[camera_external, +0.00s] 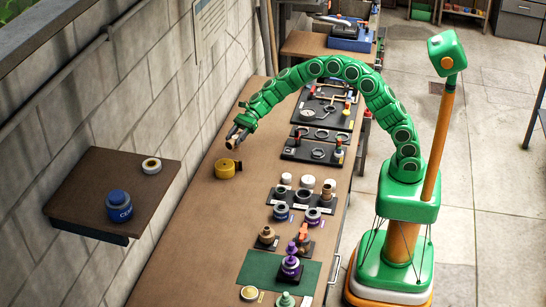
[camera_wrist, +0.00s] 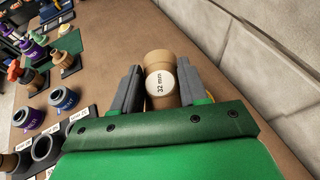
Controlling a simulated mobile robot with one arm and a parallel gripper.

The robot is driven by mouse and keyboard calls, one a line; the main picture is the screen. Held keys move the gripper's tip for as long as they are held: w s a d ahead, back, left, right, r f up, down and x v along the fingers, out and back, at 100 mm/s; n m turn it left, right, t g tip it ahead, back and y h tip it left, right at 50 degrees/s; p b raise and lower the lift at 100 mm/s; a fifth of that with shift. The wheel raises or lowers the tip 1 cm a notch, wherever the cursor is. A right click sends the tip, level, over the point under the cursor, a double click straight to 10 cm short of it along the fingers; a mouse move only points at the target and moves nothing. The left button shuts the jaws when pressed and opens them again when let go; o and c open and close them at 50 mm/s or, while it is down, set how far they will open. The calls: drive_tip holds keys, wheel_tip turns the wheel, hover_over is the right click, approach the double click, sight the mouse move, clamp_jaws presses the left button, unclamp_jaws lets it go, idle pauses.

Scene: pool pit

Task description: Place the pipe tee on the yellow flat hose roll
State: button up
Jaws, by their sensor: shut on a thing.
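My gripper (camera_external: 236,134) is above the workbench near the wall. Its grey fingers, also in the wrist view (camera_wrist: 159,70), are shut on the pipe tee (camera_wrist: 160,62), a tan fitting with a white label reading 32 mm. In the external view the tee (camera_external: 232,144) shows as a small tan piece at the fingertips. The yellow flat hose roll (camera_external: 225,168) lies on the bench just below the gripper in the picture. The tee appears held above it, apart from it.
The brown workbench (camera_external: 190,226) has bare surface around the roll. Dark trays with fittings (camera_external: 318,146) stand to the right, and a green mat (camera_external: 255,268) lies at the front. A wall shelf (camera_external: 97,183) holds a blue container (camera_external: 119,206) and a white tape roll (camera_external: 151,165).

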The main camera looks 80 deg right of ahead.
drive_tip(key=w+f, duration=0.1)
drive_tip(key=f, duration=0.1)
drive_tip(key=w+f, duration=0.1)
drive_tip(key=w, duration=0.1)
drive_tip(key=w+a+f, duration=0.1)
drive_tip(key=f, duration=0.1)
drive_tip(key=shift+w+f, duration=0.15)
drive_tip(key=shift+f, duration=1.45)
drive_tip(key=shift+f, duration=0.15)
drive_tip(key=o, duration=1.1)
drive_tip(key=shift+o, duration=0.2)
